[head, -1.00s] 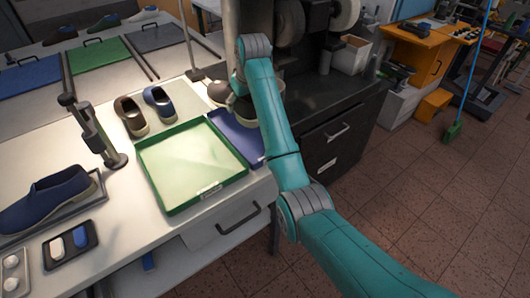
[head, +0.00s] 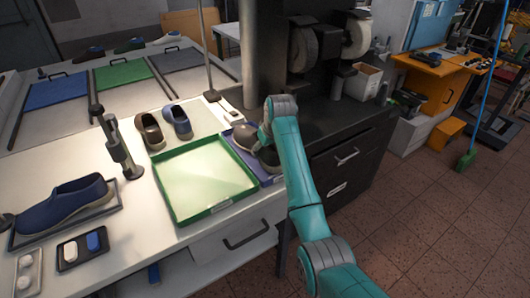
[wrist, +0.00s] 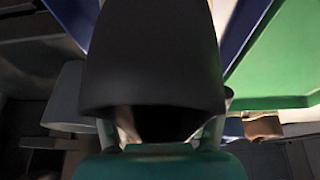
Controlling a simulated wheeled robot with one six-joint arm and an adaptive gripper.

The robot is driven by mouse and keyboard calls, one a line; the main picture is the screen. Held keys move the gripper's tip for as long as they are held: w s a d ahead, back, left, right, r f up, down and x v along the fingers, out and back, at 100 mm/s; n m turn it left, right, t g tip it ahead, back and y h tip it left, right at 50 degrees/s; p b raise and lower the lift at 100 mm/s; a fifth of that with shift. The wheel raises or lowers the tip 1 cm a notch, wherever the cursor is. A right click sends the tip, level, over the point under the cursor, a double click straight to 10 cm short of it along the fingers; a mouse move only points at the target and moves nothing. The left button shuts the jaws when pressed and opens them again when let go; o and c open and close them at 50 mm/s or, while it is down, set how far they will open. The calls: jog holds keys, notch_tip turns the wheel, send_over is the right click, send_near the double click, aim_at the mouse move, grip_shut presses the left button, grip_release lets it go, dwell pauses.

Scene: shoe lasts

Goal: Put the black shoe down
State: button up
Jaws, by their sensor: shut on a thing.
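The black shoe (wrist: 155,65) fills the middle of the wrist view, its opening toward me. My gripper (wrist: 160,132) is shut on it, one finger at each side of the opening. In the head view the shoe (head: 243,136) shows as a dark rounded shape over the blue tray (head: 237,152), partly hidden by my gripper (head: 266,138) and arm. I cannot tell whether its sole touches the tray. The blue tray also shows in the wrist view (wrist: 241,28).
An empty green tray (head: 205,180) lies left of the blue tray. A brown shoe (head: 149,131) and a blue shoe (head: 178,122) stand behind it. A stand (head: 119,149) rises at left. A dark machine cabinet (head: 345,150) borders the table at right.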

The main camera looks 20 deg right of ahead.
jog(key=shift+f, duration=0.7)
jog(key=o, duration=1.5)
jog(key=shift+f, duration=0.2)
jog(key=v, duration=1.2)
jog(key=shift+r, duration=0.15)
